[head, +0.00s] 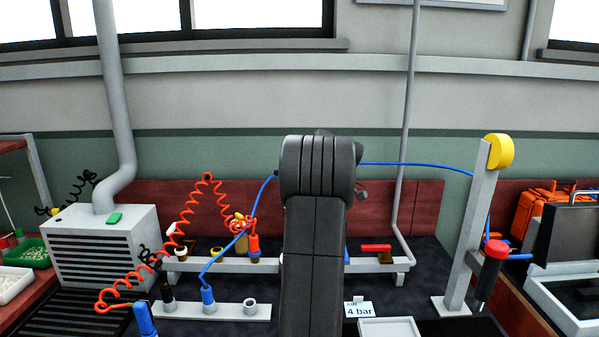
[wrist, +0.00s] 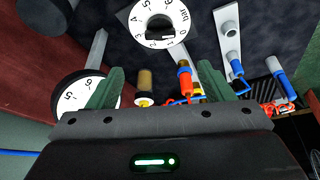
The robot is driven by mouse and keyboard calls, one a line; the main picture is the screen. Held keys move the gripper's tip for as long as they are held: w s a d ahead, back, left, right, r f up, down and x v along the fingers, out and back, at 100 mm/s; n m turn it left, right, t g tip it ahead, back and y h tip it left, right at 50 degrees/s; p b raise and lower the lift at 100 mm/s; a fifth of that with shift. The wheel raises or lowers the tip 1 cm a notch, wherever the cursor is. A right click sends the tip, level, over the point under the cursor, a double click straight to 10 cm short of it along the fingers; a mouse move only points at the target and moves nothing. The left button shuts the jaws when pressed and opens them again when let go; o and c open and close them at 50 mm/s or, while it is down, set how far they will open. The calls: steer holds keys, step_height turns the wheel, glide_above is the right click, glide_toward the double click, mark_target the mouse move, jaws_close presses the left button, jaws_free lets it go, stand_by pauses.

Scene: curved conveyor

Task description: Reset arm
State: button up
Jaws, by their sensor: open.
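My arm (head: 315,240) stands upright in the middle of the head view and hides part of the bench behind it. My gripper is not visible in the head view. In the wrist view my gripper (wrist: 159,82) shows two green fingers spread well apart. It is open, with nothing held between the fingers. Beyond the fingers are a round white dial (wrist: 158,24), a second dial (wrist: 84,97) partly behind the left finger, and a red and yellow fitting (wrist: 185,78).
In the head view a white vented box (head: 103,245) stands left, near a coiled red hose (head: 183,222). A grey post (head: 468,235) with a yellow top and a hanging red and black tool (head: 492,262) stands right. A "4 bar" card (head: 359,310) lies in front.

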steer(key=x, duration=1.3)
steer(key=shift+a, duration=0.15)
steer(key=shift+w+a+f+m, duration=0.1)
steer(key=shift+f+m, duration=0.05)
steer(key=shift+m, duration=0.15)
steer(key=shift+m+t, duration=0.5)
steer(key=shift+m, duration=0.3)
steer(key=m+h+p, duration=0.1)
steer(key=m, duration=0.2)
steer(key=shift+t, duration=0.3)
steer(key=m+h+p, duration=0.1)
steer(key=m, duration=0.1)
steer(key=m+t+p, duration=0.1)
steer(key=m, duration=0.2)
steer(key=shift+a+h, duration=0.15)
steer(key=shift+h, duration=0.25)
steer(key=shift+a+m+h+b, duration=0.1)
steer(key=shift+m+h+b, duration=0.65)
steer(key=shift+m, duration=2.05)
steer(key=shift+m+g+h, duration=0.3)
steer(key=shift+m+h, duration=0.75)
steer(key=shift+m, duration=1.15)
